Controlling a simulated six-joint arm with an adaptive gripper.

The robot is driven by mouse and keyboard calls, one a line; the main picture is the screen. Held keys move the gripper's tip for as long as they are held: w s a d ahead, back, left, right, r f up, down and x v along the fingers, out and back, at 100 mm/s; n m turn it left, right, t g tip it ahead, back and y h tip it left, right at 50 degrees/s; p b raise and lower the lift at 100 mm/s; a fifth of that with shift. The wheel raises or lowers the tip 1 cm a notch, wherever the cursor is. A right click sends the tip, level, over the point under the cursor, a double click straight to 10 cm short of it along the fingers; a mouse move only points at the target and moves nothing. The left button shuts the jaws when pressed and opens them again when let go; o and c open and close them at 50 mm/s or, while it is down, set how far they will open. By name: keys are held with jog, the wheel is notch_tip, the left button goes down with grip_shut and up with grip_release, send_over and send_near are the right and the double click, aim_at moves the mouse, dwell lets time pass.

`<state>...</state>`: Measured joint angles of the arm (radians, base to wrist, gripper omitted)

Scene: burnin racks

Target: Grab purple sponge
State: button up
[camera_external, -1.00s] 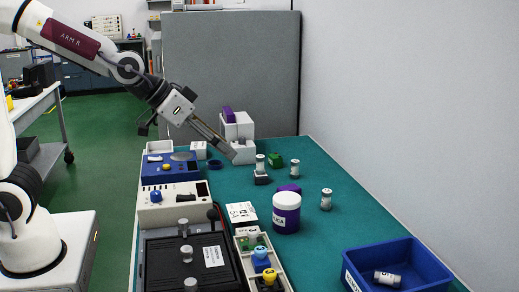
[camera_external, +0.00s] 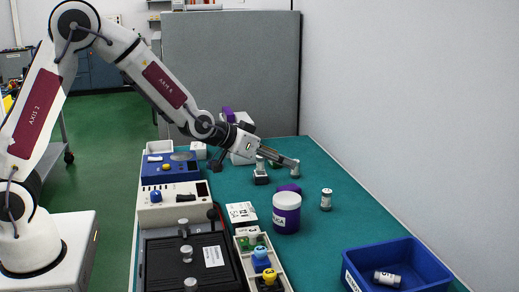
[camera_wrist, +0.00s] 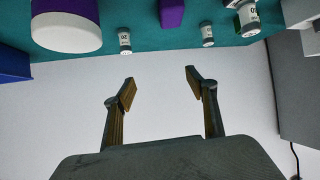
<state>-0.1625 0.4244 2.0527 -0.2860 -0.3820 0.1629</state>
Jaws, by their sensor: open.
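A purple block (camera_external: 289,187) that looks like a sponge lies on the green mat, partly hidden behind a white jar with a purple band. A purple block also shows at the top edge of the wrist view (camera_wrist: 171,12). Another purple piece (camera_external: 228,113) sits on the white boxes at the back. I cannot tell for sure which is the sponge. My gripper (camera_external: 296,163) is open and empty, reaching out beyond the nearer purple block, close to a small vial. In the wrist view its fingers (camera_wrist: 160,79) are spread with nothing between them.
The jar (camera_external: 286,213) stands right in front of the nearer purple block. Small vials (camera_external: 326,199) stand around it on the mat. A blue bin (camera_external: 397,262) holding a vial is at front right. Instruments (camera_external: 173,204) line the left. A pale wall bounds the right.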

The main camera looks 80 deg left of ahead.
jog(key=y, duration=0.2)
send_over(287, 188)
jog(key=s, duration=0.2)
jog(key=shift+n, duration=0.4)
jog(key=f, duration=0.5)
jog(key=shift+w+d, duration=0.15)
jog(key=shift+d, duration=0.2)
jog(key=shift+f, duration=0.1)
jog(key=shift+f, duration=1.7)
jog(key=shift+f, duration=0.15)
jog(key=shift+f, duration=1.45)
jog(key=shift+w+f, duration=0.15)
jog(key=shift+f, duration=0.1)
jog(key=shift+x, duration=1.35)
jog(key=c, duration=1.2)
